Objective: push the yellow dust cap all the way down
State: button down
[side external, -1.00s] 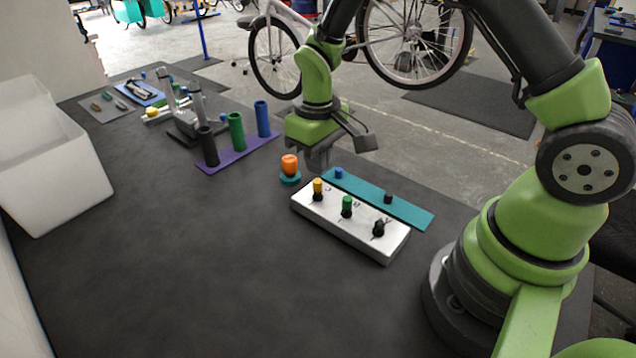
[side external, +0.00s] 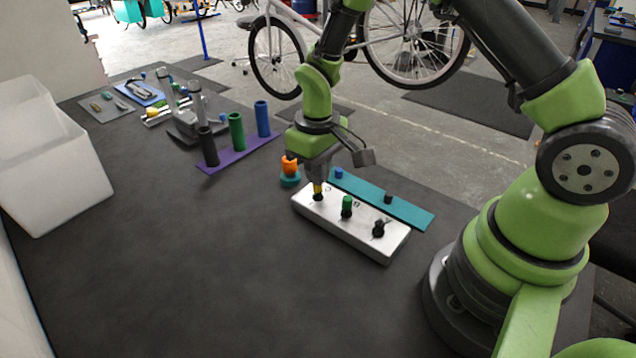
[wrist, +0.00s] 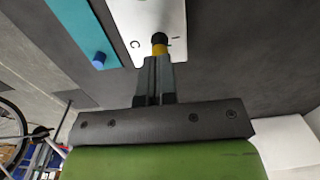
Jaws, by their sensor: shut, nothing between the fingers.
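The yellow dust cap (side external: 317,187) stands upright on a black post at the left end of the white block (side external: 345,235). In the wrist view the yellow cap (wrist: 159,50) shows just beyond my fingertips, with the dark post past it. My gripper (side external: 317,179) points down over the cap, its fingers together with nothing between them. The fingertips (wrist: 155,60) look to be at the cap's top; whether they touch it I cannot tell. The fingers hide part of the cap.
The white block also carries a green cap (side external: 347,206) and a bare black post (side external: 379,228). A teal strip (side external: 410,212) with a blue cap (side external: 339,173) and a black cap (side external: 388,198) lies behind. An orange piece (side external: 290,166) stands close left of my gripper.

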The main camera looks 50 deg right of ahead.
jog(key=shift+f, duration=0.15)
dwell(0.4)
jog(key=shift+r, duration=3.05)
jog(key=shift+r, duration=0.3)
jog(key=s+a+r+m+t+y, duration=0.2)
jog(key=s+r+m+t, duration=0.2)
jog(key=s+r, duration=1.3)
jog(key=r+t, duration=0.1)
jog(key=t, duration=0.2)
jog(key=shift+a, duration=0.35)
